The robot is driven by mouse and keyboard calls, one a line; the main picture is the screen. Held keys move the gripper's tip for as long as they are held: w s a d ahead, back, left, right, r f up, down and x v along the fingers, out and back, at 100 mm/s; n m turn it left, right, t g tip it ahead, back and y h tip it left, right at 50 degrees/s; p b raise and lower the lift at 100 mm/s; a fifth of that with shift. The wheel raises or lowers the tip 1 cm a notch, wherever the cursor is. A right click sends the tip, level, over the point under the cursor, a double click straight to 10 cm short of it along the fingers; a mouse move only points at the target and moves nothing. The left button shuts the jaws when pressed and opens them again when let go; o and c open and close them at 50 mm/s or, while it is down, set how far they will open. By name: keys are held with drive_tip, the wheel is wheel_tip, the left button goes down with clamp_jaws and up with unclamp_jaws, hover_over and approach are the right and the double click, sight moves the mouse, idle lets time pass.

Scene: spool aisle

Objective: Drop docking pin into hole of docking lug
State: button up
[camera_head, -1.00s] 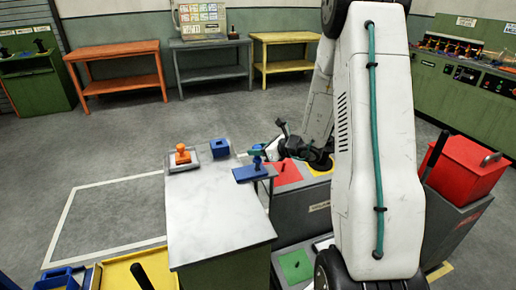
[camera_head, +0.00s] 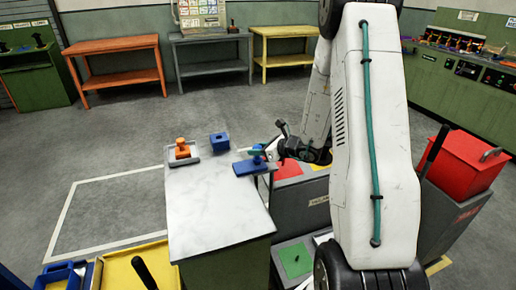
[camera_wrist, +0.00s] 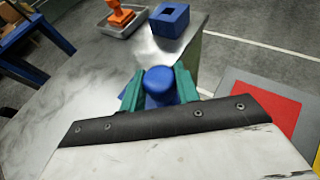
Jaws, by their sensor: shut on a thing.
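The docking pin is blue with a round head (camera_wrist: 159,80), gripped between the green fingers of my gripper (camera_wrist: 160,92) in the wrist view. In the head view, my gripper (camera_head: 260,152) is at the right edge of the pale table, and the pin (camera_head: 257,159) shows just under it. A flat blue plate, which looks like the docking lug (camera_head: 246,168), lies directly below and juts past the table edge. The pin is upright and very close to the plate or partly in it; I cannot tell which. The hole is hidden by the pin and gripper.
A blue block (camera_head: 219,147) with a square hole stands further back on the pale table (camera_head: 215,220). Beside it is an orange stamp-like thing (camera_head: 182,150) on a grey tray (camera_head: 184,162). The table's middle and front are clear.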

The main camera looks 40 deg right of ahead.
drive_tip(key=shift+f, duration=0.6)
drive_tip(key=o, duration=1.1)
drive_tip(key=v, duration=0.8)
